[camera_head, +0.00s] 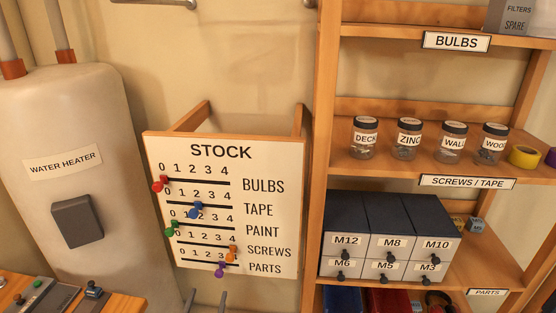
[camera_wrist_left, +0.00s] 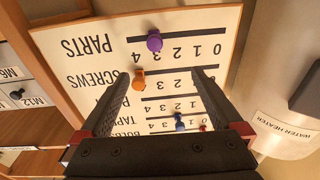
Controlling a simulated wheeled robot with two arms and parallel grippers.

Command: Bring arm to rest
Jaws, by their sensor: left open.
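The white STOCK board (camera_head: 262,222) hangs in the middle of the head view, with several slider rows. A red knob (camera_head: 160,184) is near 0 on BULBS, a blue knob (camera_head: 195,210) near 2 on TAPE, and a green knob (camera_head: 171,229) near 0 on PAINT. An orange knob (camera_head: 231,253) is near 4 on SCREWS and a purple knob (camera_head: 221,271) near 3 on PARTS. My left gripper (camera_head: 206,297) shows its fingertips below the board; in the left wrist view (camera_wrist_left: 160,80) it is open and empty, facing the board. My right gripper is not in view.
A water heater (camera_head: 45,120) stands left, above a wooden bench (camera_head: 125,302) with controls. A wooden shelf (camera_head: 400,170) at right holds jars (camera_head: 408,140), tape rolls and a dark drawer cabinet (camera_head: 385,240). Bare wall (camera_head: 240,60) lies above the board.

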